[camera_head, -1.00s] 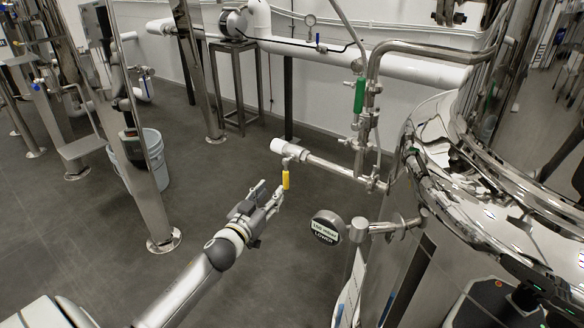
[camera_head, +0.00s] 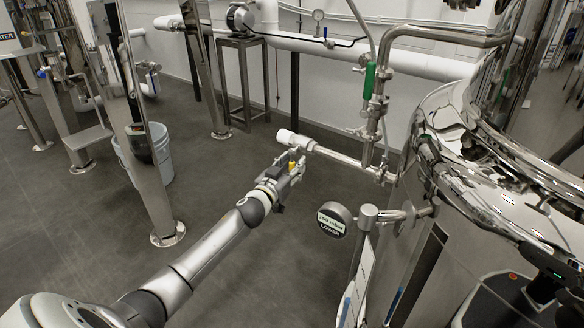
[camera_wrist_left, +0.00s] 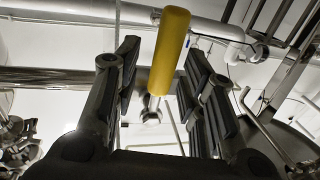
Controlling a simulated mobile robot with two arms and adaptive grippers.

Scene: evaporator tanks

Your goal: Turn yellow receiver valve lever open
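The yellow valve lever (camera_wrist_left: 170,50) hangs from the steel receiver pipe (camera_head: 340,157) near its white end piece (camera_head: 288,137). In the head view only a small bit of the yellow lever (camera_head: 292,167) shows, the rest hidden by my left gripper (camera_head: 290,172). In the left wrist view my left gripper (camera_wrist_left: 160,85) is open. The lever stands between its two fingers, with a gap visible on either side. My right gripper is in neither view.
A round gauge-like disc (camera_head: 334,219) stands close to the right of my left arm. A large shiny tank (camera_head: 480,190) fills the right side. A green-handled valve (camera_head: 369,80) rises above the pipe.

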